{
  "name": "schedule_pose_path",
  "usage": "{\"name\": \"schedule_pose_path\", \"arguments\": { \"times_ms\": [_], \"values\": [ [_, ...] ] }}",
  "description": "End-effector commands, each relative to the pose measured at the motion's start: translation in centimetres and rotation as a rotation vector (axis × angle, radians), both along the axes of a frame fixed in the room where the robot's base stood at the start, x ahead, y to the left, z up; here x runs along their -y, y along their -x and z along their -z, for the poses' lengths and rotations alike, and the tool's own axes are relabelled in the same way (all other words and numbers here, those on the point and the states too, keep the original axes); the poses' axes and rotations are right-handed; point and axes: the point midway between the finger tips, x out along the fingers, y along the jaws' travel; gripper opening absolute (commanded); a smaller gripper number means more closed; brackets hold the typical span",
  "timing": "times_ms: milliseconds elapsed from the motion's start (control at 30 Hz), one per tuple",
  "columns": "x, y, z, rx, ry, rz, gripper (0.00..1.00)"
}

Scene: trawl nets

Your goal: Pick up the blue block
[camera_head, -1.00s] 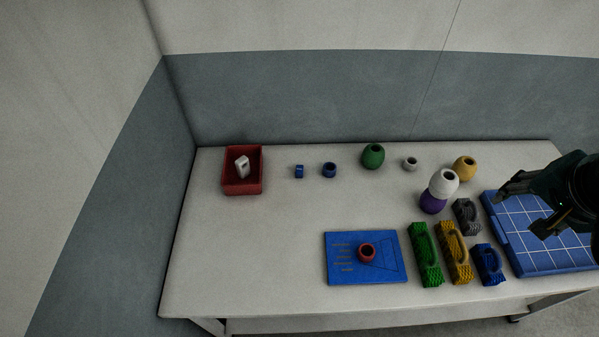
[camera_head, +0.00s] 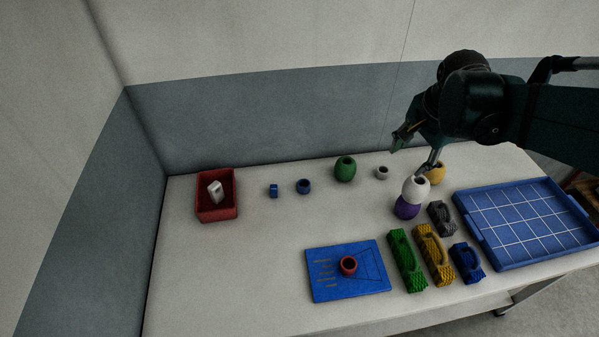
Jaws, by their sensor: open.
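A blue block with a handle-like loop (camera_head: 467,263) lies at the front right of the table, right of a yellow one of the same kind. A much smaller blue piece (camera_head: 273,190) sits at the back left, beside a short round blue piece with a dark hole (camera_head: 303,187). My gripper (camera_head: 412,158) is open and empty above the back right of the table, far from the small blue pieces and well behind the looped blue block. One finger overlaps the orange-yellow pot in the picture; I cannot tell whether they touch.
Green (camera_head: 406,262), yellow (camera_head: 433,257) and grey (camera_head: 441,217) looped blocks stand close together. A white ball-shaped pot (camera_head: 415,188) sits on a purple one (camera_head: 407,207). A gridded blue tray (camera_head: 525,222) is at right. The table's left front is clear.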

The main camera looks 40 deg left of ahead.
Motion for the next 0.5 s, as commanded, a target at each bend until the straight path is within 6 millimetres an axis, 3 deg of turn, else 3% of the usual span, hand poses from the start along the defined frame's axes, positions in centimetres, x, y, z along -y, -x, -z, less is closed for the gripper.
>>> {"name": "schedule_pose_path", "arguments": {
  "times_ms": [500],
  "values": [
    [-12.9,-1.3,5.5,-0.108,-0.009,0.112,0.48]
  ]
}}
